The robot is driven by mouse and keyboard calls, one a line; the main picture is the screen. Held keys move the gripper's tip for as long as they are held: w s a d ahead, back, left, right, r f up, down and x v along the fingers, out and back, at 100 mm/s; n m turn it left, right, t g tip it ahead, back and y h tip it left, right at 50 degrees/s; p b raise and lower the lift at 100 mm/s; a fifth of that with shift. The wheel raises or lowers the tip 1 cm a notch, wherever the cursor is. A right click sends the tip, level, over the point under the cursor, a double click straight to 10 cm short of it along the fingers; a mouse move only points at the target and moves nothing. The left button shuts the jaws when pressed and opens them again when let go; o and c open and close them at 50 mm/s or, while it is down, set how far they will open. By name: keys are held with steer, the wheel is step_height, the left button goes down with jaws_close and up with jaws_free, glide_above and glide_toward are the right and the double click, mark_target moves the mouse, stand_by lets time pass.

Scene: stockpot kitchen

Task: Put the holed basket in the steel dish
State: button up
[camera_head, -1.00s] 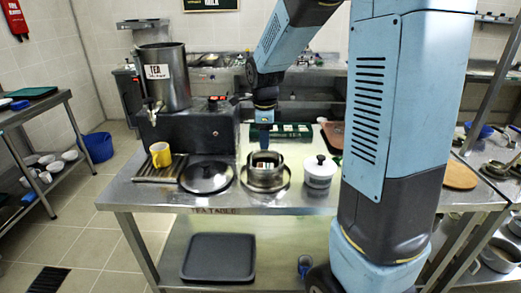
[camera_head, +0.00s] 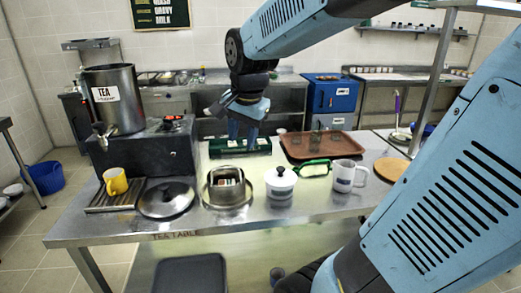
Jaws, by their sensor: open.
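The steel dish (camera_head: 229,207) is a shallow round dish near the front middle of the steel table. A small steel container (camera_head: 228,190), apparently the holed basket, sits inside the dish's rim with something pale showing in its opening. I cannot make out its holes, nor whether it rests flat. My gripper (camera_head: 243,136) is open, fingers pointing down, raised above and behind the dish in the picture. No object shows between its fingers, and it is apart from the basket.
A green tray (camera_head: 262,147) lies behind.

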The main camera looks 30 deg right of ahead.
steer(key=s+r+n+t, duration=0.1)
steer(key=s+n+t, duration=0.1)
steer(key=s+n, duration=0.8)
steer(key=shift+s+a, duration=0.4)
steer(key=shift+s, duration=0.2)
